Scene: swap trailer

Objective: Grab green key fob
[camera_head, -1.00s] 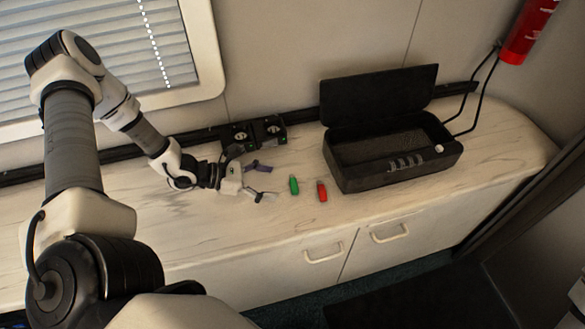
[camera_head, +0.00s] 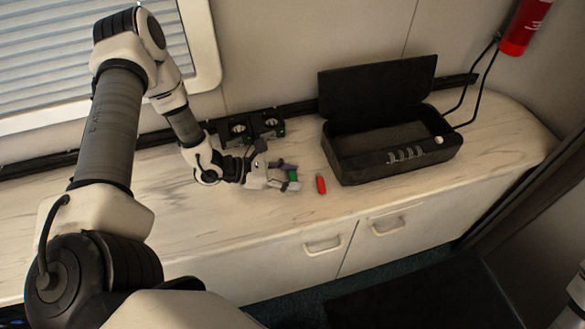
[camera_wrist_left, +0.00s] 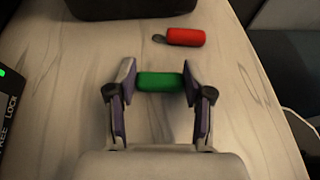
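The green key fob (camera_wrist_left: 160,82) lies on the light wood-look counter between the fingertips of my left gripper (camera_wrist_left: 159,80) in the left wrist view. The fingers stand at its two ends; the left fingertip looks close to or touching it, and I cannot tell whether they press on it. In the head view the fob (camera_head: 293,176) is partly hidden between the fingers of my left gripper (camera_head: 288,176). My right gripper is not in view.
A red key fob (camera_head: 321,184) lies just right of the green one. An open black lockbox (camera_head: 400,165) stands further right on the counter (camera_head: 220,235). A black device with round dials (camera_head: 250,128) sits behind my gripper. The counter's front edge is clear.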

